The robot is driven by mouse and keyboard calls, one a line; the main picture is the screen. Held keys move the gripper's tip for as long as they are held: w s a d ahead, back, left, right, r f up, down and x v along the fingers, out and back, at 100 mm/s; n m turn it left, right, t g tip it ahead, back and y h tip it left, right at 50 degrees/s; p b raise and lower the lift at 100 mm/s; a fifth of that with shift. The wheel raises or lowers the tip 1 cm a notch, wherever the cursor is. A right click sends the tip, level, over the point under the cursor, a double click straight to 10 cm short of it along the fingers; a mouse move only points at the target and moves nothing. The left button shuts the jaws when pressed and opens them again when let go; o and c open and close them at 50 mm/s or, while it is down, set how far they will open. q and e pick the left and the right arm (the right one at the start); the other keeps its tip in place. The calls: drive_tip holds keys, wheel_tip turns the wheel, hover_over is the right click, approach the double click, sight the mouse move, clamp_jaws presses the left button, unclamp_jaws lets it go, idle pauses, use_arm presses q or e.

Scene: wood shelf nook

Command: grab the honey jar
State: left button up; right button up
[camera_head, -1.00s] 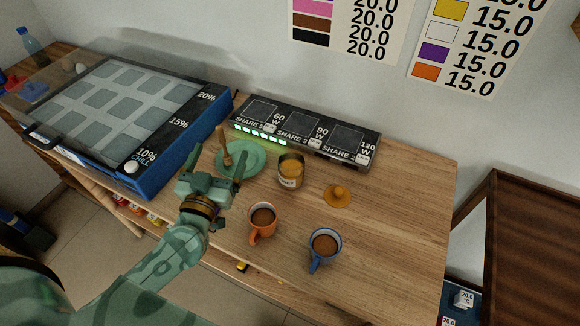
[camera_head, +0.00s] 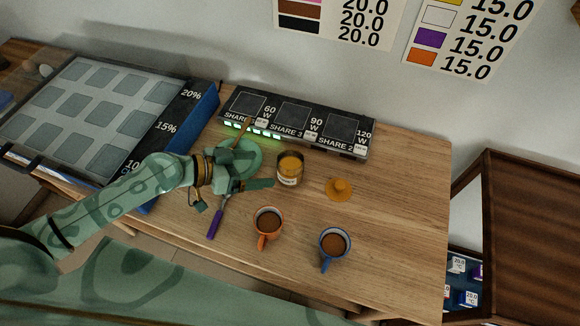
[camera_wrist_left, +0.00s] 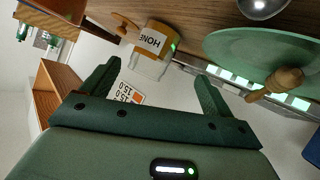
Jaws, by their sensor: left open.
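The honey jar (camera_head: 290,169) is an open glass jar of amber honey standing on the wooden counter. In the left wrist view its white "HONE..." label (camera_wrist_left: 152,41) shows, and the jar lies between the finger lines, just beyond the tips. My left gripper (camera_head: 257,167) is open and empty, just left of the jar, with its fingers pointing toward it. Its two fingers also show apart in the left wrist view (camera_wrist_left: 158,70). An amber knobbed lid (camera_head: 339,188) lies on the counter right of the jar. My right gripper is not in view.
A green plate (camera_head: 251,153) with a wooden dipper (camera_wrist_left: 276,82) lies behind my left gripper. A purple-handled utensil (camera_head: 215,223) lies beside my wrist. Orange (camera_head: 268,221) and blue (camera_head: 334,244) mugs stand in front. A black panel unit (camera_head: 297,124) stands behind. The counter's right side is clear.

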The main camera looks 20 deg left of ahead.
sight(279, 171)
use_arm(q)
drive_tip(key=x, duration=0.8)
drive_tip(key=shift+s+d+f, duration=0.2)
drive_tip(key=shift+d+f, duration=0.05)
drive_tip(key=shift+d, duration=0.15)
drive_tip(key=c, duration=1.3)
